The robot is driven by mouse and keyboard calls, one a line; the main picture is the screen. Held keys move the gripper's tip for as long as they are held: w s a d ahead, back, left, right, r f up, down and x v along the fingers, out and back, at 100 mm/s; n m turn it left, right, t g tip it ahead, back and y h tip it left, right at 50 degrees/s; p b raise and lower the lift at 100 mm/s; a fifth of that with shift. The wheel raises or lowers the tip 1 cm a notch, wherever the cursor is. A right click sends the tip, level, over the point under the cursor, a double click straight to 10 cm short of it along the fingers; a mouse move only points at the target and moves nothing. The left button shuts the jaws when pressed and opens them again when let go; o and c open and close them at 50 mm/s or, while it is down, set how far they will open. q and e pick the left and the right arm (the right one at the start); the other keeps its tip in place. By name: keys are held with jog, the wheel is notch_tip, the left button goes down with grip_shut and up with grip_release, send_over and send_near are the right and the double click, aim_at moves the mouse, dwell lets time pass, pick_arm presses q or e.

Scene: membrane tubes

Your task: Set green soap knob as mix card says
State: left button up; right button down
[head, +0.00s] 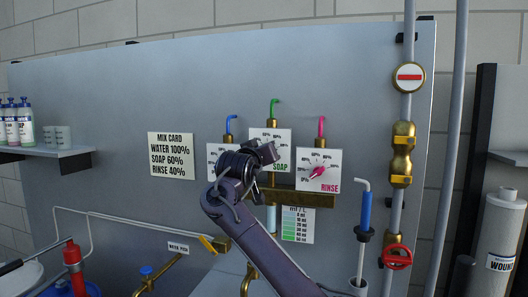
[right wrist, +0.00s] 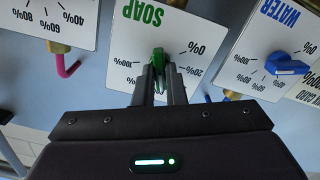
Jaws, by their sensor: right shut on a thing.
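The mix card (head: 171,156) on the grey panel reads water 100%, soap 60%, rinse 40%. The soap dial plate (head: 257,136) sits between the water and rinse plates, partly hidden by my right arm. My right gripper (head: 268,152) is at this plate. In the right wrist view, which shows the plate upside down, my right gripper (right wrist: 157,80) is shut on the green soap knob (right wrist: 157,60). Its fingers cover part of the knob and of the scale, so I cannot tell the exact setting. My left gripper is in neither view.
The rinse dial with its pink knob (head: 318,172) is close on the right. The water dial's blue knob (right wrist: 287,66) shows in the right wrist view. A brass bar (head: 318,200) runs below the dials. A pipe with a red valve wheel (head: 397,257) stands further right.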

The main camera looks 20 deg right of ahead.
jog(key=shift+f+m+p, duration=0.3)
jog(key=shift+f+m, duration=0.1)
jog(key=shift+m, duration=0.7)
jog(key=c, duration=1.6)
grip_release()
jog(key=shift+c, duration=0.2)
jog(key=shift+o, duration=0.8)
jog(key=shift+r, duration=0.25)
jog(key=b+v, duration=0.3)
jog(key=v, duration=0.5)
